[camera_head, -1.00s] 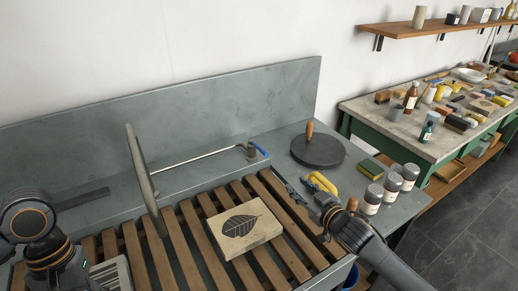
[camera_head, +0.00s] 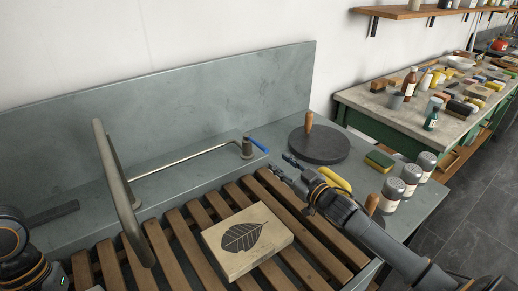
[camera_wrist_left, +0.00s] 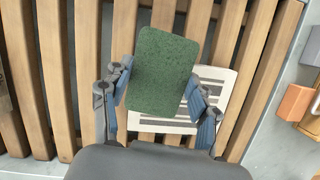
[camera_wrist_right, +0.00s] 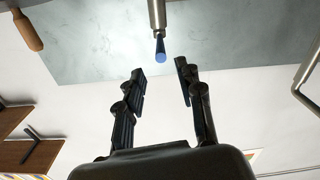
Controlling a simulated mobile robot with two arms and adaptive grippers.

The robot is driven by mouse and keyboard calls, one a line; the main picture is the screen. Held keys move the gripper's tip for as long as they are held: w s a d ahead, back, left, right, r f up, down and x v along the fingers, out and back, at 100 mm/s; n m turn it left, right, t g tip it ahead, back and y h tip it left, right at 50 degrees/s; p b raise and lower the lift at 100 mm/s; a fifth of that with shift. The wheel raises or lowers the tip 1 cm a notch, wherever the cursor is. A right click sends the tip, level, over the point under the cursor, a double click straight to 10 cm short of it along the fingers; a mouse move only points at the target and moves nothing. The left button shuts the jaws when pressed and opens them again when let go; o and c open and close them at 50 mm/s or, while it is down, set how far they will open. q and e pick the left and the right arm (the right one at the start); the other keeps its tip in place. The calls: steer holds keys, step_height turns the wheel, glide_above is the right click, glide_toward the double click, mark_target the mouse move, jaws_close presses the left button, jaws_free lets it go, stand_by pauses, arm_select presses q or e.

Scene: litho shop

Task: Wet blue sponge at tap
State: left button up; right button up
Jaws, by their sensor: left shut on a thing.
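In the left wrist view my left gripper (camera_wrist_left: 160,100) is shut on a sponge (camera_wrist_left: 165,72). Its visible face is dark green; no blue side shows. The sponge is above the wooden slats. In the head view only part of my left arm shows at the left edge. The tap (camera_head: 247,149) stands on the sink's back ledge, with a thin pipe running left and a blue-tipped lever (camera_head: 258,145). The lever also shows in the right wrist view (camera_wrist_right: 160,48). My right gripper (camera_head: 282,167) is open and empty, just right of the lever and apart from it.
A printing block with a leaf (camera_head: 246,240) lies on the slats (camera_head: 160,255). Right of the sink stand a round dark slab (camera_head: 320,150), a yellow-green sponge (camera_head: 380,160) and several jars (camera_head: 392,192).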

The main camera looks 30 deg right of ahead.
mark_target(261, 145)
steer(key=w, duration=0.3)
steer(key=w+a, duration=0.1)
steer(key=w, duration=0.6)
steer(key=shift+w+a+r+p, duration=0.1)
steer(key=shift+w+a+p, duration=0.15)
steer(key=shift+a+p, duration=0.1)
jaws_close()
